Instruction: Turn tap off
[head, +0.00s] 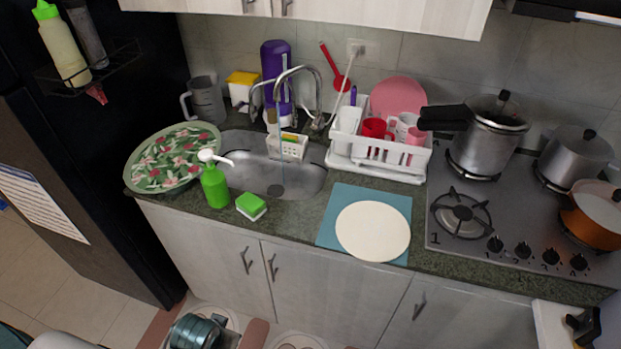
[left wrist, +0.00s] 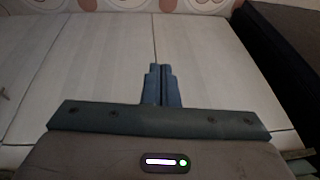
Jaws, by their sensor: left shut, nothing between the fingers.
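The chrome tap (head: 319,95) stands at the back of the metal sink (head: 290,180), its curved spout arching over the basin. A thin stream of water (head: 281,150) appears to fall from the spout. The tap's handle is too small to make out clearly. In the left wrist view my left gripper (left wrist: 162,72) is shut and empty, in front of the pale cabinet doors (left wrist: 100,60). In the head view its fingers cannot be made out; part of my left arm shows low at the bottom left, below the counter and apart from the tap.
A green soap bottle (head: 214,186), a sponge (head: 251,205) and a patterned bowl (head: 170,160) stand at the sink's front and left. A white dish rack (head: 375,163) is to its right. A purple bottle (head: 274,62) is behind the tap. Pots (head: 488,140) stand on the hob.

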